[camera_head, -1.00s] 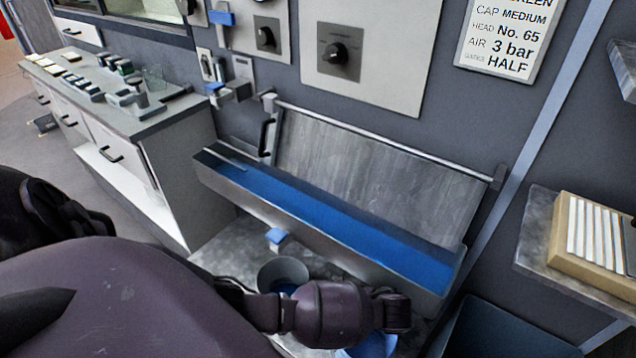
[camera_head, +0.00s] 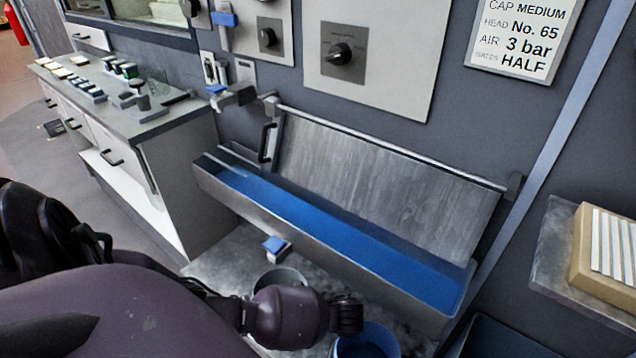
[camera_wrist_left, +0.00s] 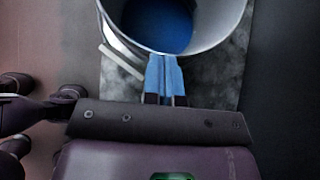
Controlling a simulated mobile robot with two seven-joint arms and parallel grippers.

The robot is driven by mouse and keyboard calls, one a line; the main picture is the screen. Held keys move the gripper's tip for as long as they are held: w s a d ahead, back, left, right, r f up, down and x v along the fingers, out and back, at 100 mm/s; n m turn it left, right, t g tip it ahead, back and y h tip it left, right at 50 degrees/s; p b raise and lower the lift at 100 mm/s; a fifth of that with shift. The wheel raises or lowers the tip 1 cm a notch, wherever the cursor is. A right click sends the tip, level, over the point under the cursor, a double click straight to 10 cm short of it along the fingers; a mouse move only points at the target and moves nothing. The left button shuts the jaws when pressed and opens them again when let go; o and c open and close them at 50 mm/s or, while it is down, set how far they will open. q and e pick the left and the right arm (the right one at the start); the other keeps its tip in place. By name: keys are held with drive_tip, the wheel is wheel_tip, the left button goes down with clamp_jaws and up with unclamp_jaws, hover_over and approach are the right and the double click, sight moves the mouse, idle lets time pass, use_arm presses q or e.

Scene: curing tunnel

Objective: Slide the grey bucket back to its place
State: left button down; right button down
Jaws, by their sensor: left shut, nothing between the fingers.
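A grey bucket (camera_wrist_left: 235,25) with blue inside fills the top of the left wrist view. In the head view a grey bucket (camera_head: 279,277) stands on the mottled grey floor slab before the trough, partly hidden by my left arm. A second, bluish bucket (camera_head: 369,343) shows to its right, cut by the lower edge. My left gripper (camera_wrist_left: 163,62) is shut and empty, its blue fingertips at the near rim of the bucket; I cannot tell whether they touch. My right gripper is not in view.
A long trough (camera_head: 330,240) with blue inside runs along the wall behind the buckets. A small blue-topped block (camera_head: 276,247) stands between it and the grey bucket. A counter (camera_head: 170,112) is at left, a shelf (camera_head: 560,262) at right.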

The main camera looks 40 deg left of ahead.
use_arm(q)
drive_tip(key=shift+a, duration=0.2)
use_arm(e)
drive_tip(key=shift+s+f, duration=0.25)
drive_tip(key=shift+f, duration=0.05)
use_arm(q)
drive_tip(key=a+p, duration=0.1)
drive_tip(key=a, duration=0.2)
drive_tip(key=shift+s+a, duration=0.15)
drive_tip(key=shift+a, duration=0.15)
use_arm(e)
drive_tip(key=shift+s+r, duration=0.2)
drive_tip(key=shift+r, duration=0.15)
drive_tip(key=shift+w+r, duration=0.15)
